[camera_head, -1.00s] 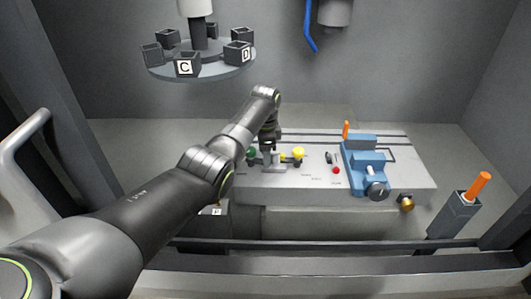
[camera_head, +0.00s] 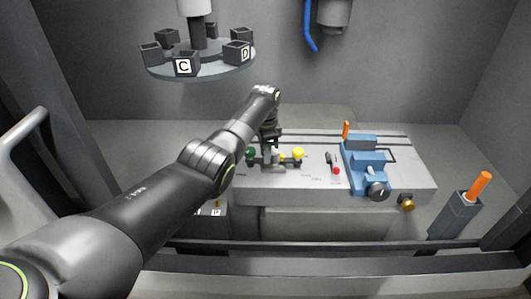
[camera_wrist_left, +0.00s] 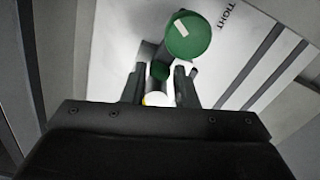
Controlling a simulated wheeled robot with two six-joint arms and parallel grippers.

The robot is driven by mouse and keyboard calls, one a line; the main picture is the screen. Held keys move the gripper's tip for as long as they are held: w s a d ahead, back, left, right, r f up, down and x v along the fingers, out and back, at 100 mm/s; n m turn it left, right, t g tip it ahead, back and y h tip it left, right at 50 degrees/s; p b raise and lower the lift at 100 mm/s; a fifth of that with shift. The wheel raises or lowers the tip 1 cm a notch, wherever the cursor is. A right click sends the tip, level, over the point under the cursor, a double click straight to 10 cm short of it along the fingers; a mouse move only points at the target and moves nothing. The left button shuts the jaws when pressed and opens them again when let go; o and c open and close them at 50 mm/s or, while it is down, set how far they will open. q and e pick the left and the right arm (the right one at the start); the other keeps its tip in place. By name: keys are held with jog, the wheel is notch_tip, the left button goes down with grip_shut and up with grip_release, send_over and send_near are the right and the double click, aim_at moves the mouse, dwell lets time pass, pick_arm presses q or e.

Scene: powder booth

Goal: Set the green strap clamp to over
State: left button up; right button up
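The green strap clamp's round green knob (camera_head: 250,154) is at the left of the grey fixture table, just left of my left gripper (camera_head: 268,150). In the left wrist view the knob (camera_wrist_left: 188,37) carries a pale stripe and stands beyond the fingertips, near the printed word TIGHT. My left gripper (camera_wrist_left: 160,80) points down with its two fingers apart. A smaller dark green part and a bright white-yellow part show between the fingers; I cannot tell whether they touch. The clamp's lower part is mostly hidden. My right gripper is not in view.
A yellow knob (camera_head: 298,153) is just right of the gripper. A red knob (camera_head: 336,170) and a blue vise (camera_head: 365,165) with an orange handle stand farther right. A carousel (camera_head: 205,68) of lettered black boxes hangs at upper left. A front rail (camera_head: 330,246) crosses below.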

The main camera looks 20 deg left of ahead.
pick_arm(q)
jog(key=shift+o, duration=1.4)
jog(key=shift+r, duration=0.1)
notch_tip(320, 180, up, 17)
jog(key=b, duration=0.1)
jog(key=shift+r+b, duration=0.15)
jog(key=shift+b, duration=0.15)
